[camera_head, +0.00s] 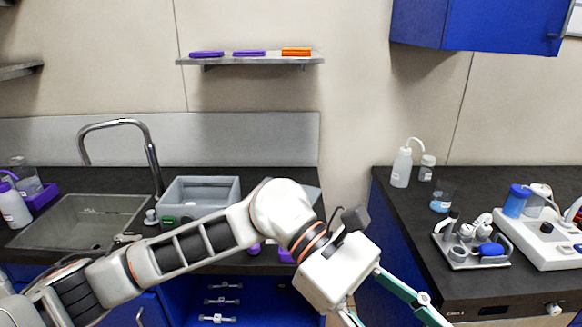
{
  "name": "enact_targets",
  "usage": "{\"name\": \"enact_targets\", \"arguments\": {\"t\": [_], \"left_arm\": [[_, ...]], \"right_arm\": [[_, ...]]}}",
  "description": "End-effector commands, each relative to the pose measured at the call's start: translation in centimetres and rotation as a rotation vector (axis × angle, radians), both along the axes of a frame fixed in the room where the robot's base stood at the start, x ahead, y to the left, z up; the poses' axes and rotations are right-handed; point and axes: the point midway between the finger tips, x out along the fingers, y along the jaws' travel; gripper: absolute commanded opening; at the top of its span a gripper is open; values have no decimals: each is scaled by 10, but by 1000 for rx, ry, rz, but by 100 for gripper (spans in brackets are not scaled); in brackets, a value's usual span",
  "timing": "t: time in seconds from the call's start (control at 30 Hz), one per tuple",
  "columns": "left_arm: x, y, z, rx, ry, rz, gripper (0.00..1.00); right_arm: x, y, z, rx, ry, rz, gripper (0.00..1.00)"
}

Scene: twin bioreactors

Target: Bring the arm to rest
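My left arm comes in from the left and reaches across the front of the sink counter. My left gripper (396,312) hangs at the bottom centre, in front of the gap between the two counters, and points down and to the right. Its two green-edged fingers are spread wide apart, with nothing visible between them. The fingertips run toward or past the bottom edge of the picture. My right arm and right gripper do not show.
The left counter holds a sink (84,222), a tall faucet (152,160) and a grey bin (200,196) behind my arm. The right counter (478,284) holds bottles, a small tool tray (470,262) and a white bioreactor base (545,245). A wall shelf (250,60) hangs above.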

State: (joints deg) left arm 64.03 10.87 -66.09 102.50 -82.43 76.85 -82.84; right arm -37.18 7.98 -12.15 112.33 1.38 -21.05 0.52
Motion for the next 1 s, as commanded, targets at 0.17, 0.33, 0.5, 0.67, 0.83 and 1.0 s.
{"name": "enact_targets", "arguments": {"t": [0.17, 0.33, 0.5, 0.67, 0.83, 1.0], "left_arm": [[7, -14, 42, -158, 426, 155, 45], [49, -5, 68, -277, 857, 305, 45], [110, 25, 64, -375, 1308, 448, 45], [170, 69, 22, -458, 1742, 574, 45], [215, 129, -62, -551, 2211, 697, 45], [223, 196, -172, -658, 2666, 800, 45]], "right_arm": [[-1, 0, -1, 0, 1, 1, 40], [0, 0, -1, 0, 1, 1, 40], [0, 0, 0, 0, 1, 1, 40], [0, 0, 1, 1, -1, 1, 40], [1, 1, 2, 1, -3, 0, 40], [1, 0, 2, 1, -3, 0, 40]]}}
